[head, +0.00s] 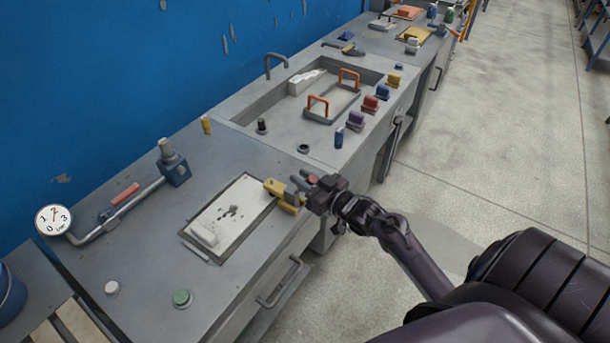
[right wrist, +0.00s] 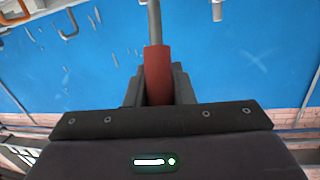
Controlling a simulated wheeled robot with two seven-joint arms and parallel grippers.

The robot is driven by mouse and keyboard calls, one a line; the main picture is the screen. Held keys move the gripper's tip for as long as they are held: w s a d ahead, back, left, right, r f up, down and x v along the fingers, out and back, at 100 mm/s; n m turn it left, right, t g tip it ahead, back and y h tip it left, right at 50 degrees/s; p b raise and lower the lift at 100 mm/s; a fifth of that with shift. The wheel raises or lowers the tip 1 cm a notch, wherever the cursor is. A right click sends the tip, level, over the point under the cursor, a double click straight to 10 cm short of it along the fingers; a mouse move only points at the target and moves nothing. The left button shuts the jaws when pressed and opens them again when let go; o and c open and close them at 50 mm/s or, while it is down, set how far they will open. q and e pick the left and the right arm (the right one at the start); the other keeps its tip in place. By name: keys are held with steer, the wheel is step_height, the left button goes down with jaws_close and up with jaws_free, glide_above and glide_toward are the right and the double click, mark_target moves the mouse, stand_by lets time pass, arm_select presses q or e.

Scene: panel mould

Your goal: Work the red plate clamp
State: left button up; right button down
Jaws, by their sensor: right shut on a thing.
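The plate clamp has a yellow body (head: 285,193) and sits at the right end of a pale plate (head: 235,208) set into the bench top. Its red handle grip (head: 312,180) shows as a small red patch between the fingers of my right gripper (head: 310,184). In the right wrist view, the red grip (right wrist: 157,72) stands on a grey rod, and the fingers of my right gripper (right wrist: 158,88) close on it from both sides. The gripper partly hides the lever in the head view. My left gripper is not in view.
A valve with a blue body (head: 175,172), a pipe and a red handle (head: 124,190) lie left of the plate. A pressure gauge (head: 54,220) and a green button (head: 182,298) are at the near left. A sink (head: 240,118) is behind. The floor at right is clear.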

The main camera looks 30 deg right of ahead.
steer(key=shift+r, duration=0.1)
steer(key=c, duration=1.3)
jaws_free()
steer(key=shift+w, duration=0.1)
steer(key=shift+o, duration=0.2)
steer(key=b+v, duration=0.2)
steer(key=v, duration=0.5)
steer(key=shift+s, duration=0.4)
